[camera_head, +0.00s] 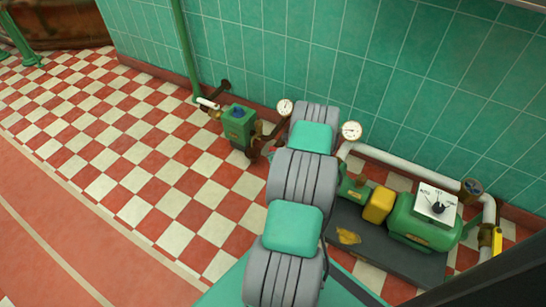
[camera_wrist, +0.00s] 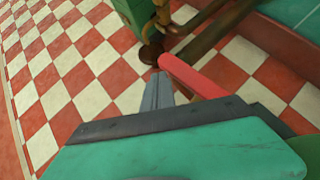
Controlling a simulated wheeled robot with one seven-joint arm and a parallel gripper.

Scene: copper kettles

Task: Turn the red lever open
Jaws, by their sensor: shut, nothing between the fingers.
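The red lever (camera_wrist: 198,78) is a plain red bar in the wrist view, slanting from upper left to lower right beside the brown pipes. Its lower right end is hidden behind my gripper's body. My gripper (camera_wrist: 157,84) is shut and empty, with its grey fingers just left of and below the lever's upper left end. I cannot tell whether they touch it. In the head view my own arm hides both the lever and the fingers.
A green pump box (camera_head: 239,125) stands by the tiled wall, left of my arm. Two gauges (camera_head: 351,131) (camera_head: 285,107) and a white pipe (camera_head: 410,167) run along the wall. A green motor (camera_head: 408,222) sits on a dark base at right. The checkered floor at left is clear.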

